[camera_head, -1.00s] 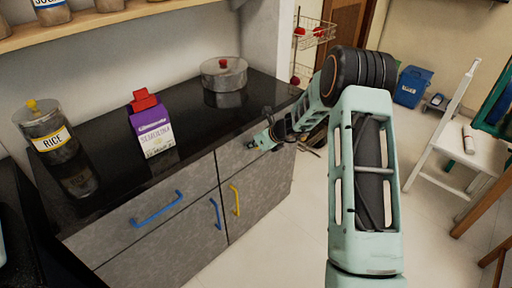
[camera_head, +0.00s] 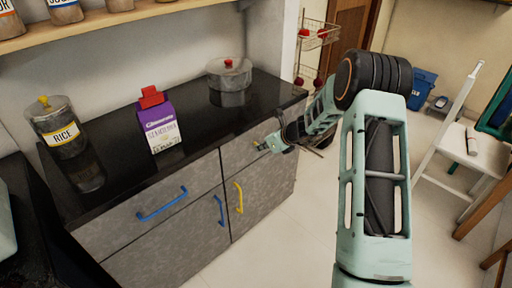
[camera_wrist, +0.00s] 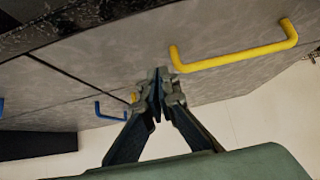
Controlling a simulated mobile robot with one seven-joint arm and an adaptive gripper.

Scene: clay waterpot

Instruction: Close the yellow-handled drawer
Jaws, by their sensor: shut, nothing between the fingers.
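The drawer with the yellow handle is at the top right of the grey cabinet. In the wrist view its horizontal yellow handle (camera_wrist: 235,57) shows at the upper right on the grey drawer front (camera_wrist: 215,30). My gripper (camera_wrist: 160,88) is shut and empty, its tips close to the left end of that handle; whether they touch the front I cannot tell. In the head view my gripper (camera_head: 264,147) is at the drawer front (camera_head: 237,152) and hides its handle. The drawer looks nearly flush with the cabinet, but any small gap is hard to judge.
Below is a cupboard door with an upright yellow handle (camera_head: 238,197). To its left are a blue door handle (camera_head: 220,210) and a blue drawer handle (camera_head: 162,204). A pot (camera_head: 229,74), carton (camera_head: 160,125) and rice jar (camera_head: 58,128) stand on the black counter (camera_head: 115,155).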

